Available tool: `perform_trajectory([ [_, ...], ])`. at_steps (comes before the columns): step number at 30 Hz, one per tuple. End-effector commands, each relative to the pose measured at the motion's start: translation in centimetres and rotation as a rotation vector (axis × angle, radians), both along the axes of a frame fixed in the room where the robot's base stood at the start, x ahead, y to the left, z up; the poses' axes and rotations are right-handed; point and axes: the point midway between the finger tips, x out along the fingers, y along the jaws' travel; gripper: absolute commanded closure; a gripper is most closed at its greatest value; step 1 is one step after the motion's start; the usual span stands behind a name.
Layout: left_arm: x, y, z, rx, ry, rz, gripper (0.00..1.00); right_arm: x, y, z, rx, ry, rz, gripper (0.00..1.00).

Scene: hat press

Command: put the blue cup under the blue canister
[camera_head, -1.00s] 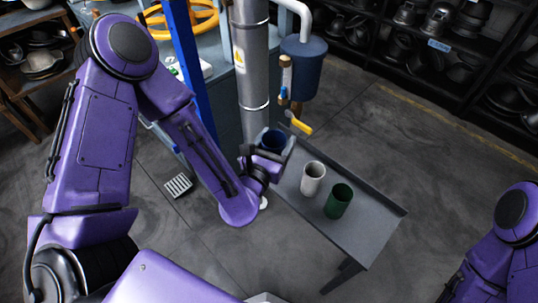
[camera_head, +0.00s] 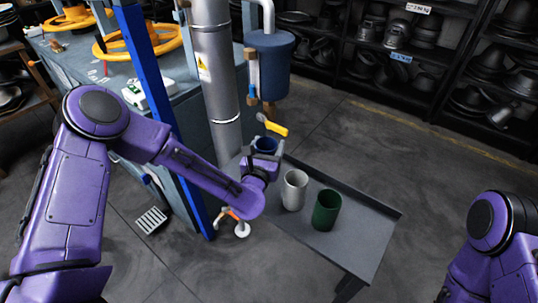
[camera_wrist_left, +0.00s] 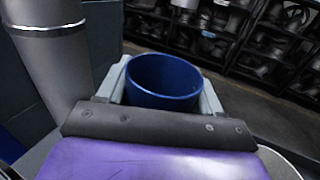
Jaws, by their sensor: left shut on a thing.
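The blue cup (camera_head: 265,145) is upright between the fingers of my left gripper (camera_head: 264,158), which is shut on it. In the left wrist view the cup (camera_wrist_left: 163,82) shows its open rim, with a grey finger on each side. The blue canister (camera_head: 269,65) hangs beside a thick grey pipe, above and behind the cup in the head view. A yellow-handled tap (camera_head: 272,125) is below the canister, close above the cup; I cannot tell whether the cup is directly under it. Of my right arm only a part shows at the right edge; its gripper is out of view.
A white cup (camera_head: 294,190) and a green cup (camera_head: 327,210) stand on the grey side table (camera_head: 365,232), which has a raised rim. The thick grey pipe (camera_head: 217,85) and a blue post (camera_head: 150,70) stand close to my left arm. Shelves of dark hats line the back.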

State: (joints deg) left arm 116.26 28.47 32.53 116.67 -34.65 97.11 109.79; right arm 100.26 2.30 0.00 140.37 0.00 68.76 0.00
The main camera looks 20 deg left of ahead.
Motion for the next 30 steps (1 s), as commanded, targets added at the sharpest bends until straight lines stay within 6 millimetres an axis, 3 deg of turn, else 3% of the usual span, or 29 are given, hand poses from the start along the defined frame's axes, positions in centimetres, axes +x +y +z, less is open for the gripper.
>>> perform_trajectory([
  [5,1.0,0.1,-1.5,0.001,0.000,-0.001,0.73,0.0,0.0,0.0,0.000,0.000,0.000,0.57],
  [9,0.9,0.0,-3.9,0.001,0.001,-0.003,0.73,0.0,0.0,0.3,0.000,0.000,0.000,0.57],
  [20,0.9,0.1,-4.6,-0.001,-0.002,-0.001,0.73,0.0,0.0,-0.3,0.000,0.000,0.000,0.57],
  [21,0.9,0.1,-4.5,-0.001,-0.001,-0.002,0.28,0.0,0.0,-0.2,0.000,0.000,0.000,0.57],
  [23,0.9,0.1,-4.5,-0.001,-0.001,-0.002,0.09,0.0,0.0,-0.2,0.000,0.000,0.000,0.57],
  [30,0.9,0.1,-4.4,-0.001,-0.001,-0.001,0.09,0.0,0.0,-0.1,0.000,0.000,0.000,0.57],
])
